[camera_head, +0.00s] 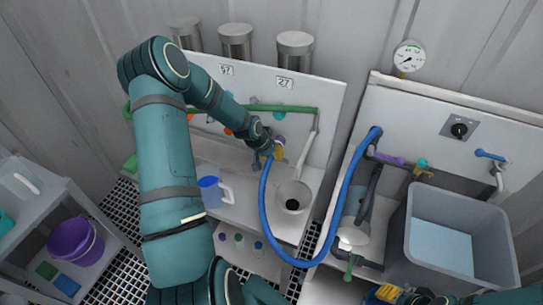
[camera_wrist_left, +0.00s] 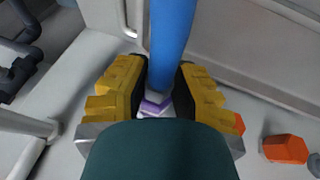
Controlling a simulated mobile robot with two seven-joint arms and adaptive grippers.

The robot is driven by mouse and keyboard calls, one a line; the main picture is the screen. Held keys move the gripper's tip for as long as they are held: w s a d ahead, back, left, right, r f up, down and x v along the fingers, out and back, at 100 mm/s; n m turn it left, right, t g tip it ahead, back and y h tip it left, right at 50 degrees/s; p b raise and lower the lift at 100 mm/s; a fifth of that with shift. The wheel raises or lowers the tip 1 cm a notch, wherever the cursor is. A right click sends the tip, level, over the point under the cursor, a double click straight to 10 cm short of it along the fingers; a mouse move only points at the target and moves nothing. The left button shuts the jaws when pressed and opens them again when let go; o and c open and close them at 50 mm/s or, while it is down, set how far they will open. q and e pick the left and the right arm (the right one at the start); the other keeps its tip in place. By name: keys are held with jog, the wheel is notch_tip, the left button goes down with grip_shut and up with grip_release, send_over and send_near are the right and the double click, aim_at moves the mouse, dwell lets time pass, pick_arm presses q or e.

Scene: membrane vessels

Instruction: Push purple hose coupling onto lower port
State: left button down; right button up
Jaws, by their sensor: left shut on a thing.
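The blue hose (camera_head: 264,205) loops from the right-hand bench to my left gripper (camera_head: 279,150) at the left panel. In the left wrist view, the yellow fingers of my left gripper (camera_wrist_left: 160,90) are shut around the hose end, and the hose (camera_wrist_left: 172,40) stands between them. The purple coupling (camera_wrist_left: 155,104) shows as a small purple and white piece between the fingers. The lower port cannot be made out; whether the coupling touches it is hidden by the gripper. My right gripper (camera_head: 398,294) shows partly at the bottom edge, its jaws unclear.
A green pipe (camera_head: 290,109) crosses the left panel above my left gripper. A grey tub (camera_head: 480,210) is at the right. An orange knob (camera_wrist_left: 284,149) lies beside the fingers.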

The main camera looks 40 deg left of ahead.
pick_arm(q)
jog(key=shift+w+a, duration=0.1)
jog(key=shift+w, duration=0.2)
jog(key=c, duration=0.8)
grip_release()
jog(key=v, duration=1.2)
